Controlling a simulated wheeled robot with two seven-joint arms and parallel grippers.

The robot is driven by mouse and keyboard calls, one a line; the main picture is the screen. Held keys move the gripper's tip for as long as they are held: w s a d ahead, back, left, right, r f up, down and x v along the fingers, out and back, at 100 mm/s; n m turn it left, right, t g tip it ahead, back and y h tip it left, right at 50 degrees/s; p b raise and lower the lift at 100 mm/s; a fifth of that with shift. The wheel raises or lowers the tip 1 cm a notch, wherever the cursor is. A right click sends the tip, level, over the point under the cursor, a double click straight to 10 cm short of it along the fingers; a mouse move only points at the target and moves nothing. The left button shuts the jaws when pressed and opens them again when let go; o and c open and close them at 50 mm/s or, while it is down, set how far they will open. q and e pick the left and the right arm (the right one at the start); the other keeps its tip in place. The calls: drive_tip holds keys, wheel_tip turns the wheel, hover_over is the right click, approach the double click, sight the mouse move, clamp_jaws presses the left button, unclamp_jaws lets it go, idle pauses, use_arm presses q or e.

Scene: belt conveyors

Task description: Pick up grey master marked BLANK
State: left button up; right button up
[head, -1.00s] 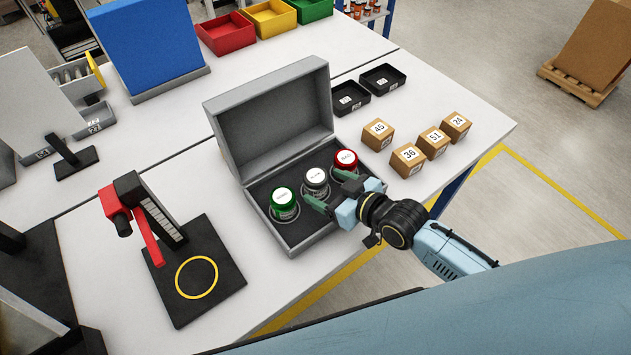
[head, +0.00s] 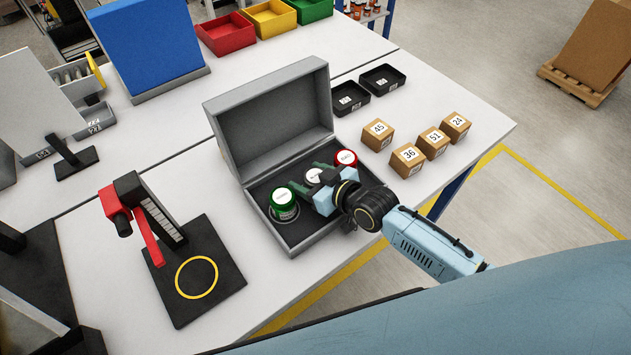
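The grey master (head: 314,176) stands in the middle of the open grey case (head: 258,217), its white top facing up. The label is too small to read for certain. A green master (head: 283,203) stands to its left and a red one (head: 346,159) to its right. My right gripper (head: 306,178) is at the grey master, with one green finger on its left side and the other on its right, beside the red one. The fingers look apart; the gripper body hides the grey master's lower part, so contact cannot be seen. My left gripper is not in view.
The case's raised lid (head: 272,112) stands behind the masters. Several numbered boxes (head: 408,160) and two black trays (head: 350,98) are to the right. A red-handled stand on a black plate (head: 205,295) is at the left.

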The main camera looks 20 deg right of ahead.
drive_tip(key=shift+r, duration=0.1)
drive_tip(key=c, duration=0.9)
